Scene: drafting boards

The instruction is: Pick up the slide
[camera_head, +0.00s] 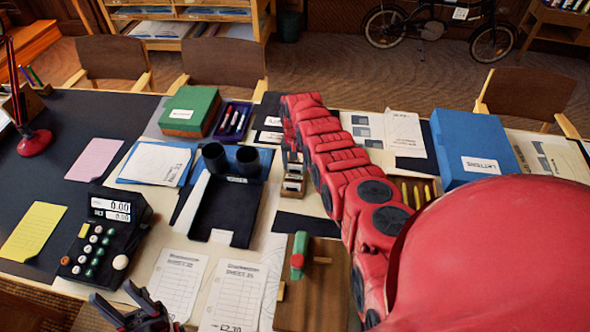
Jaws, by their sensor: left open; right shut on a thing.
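I cannot tell which thing is the slide. Several cards with grey squares (360,132) lie at the back, right of the middle. My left gripper (138,309) is low at the bottom left, open and empty, just in front of the printed sheets. My red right arm (342,165) reaches in from the right over the middle of the table. I cannot make out its gripper, or anything in it.
A black keypad device (97,240) stands left of a black viewer with two round eyepieces (232,195). A green box (190,110) and a blue box (470,145) stand at the back. A brown board (315,300) lies in front. Printed sheets (233,295) lie beside it.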

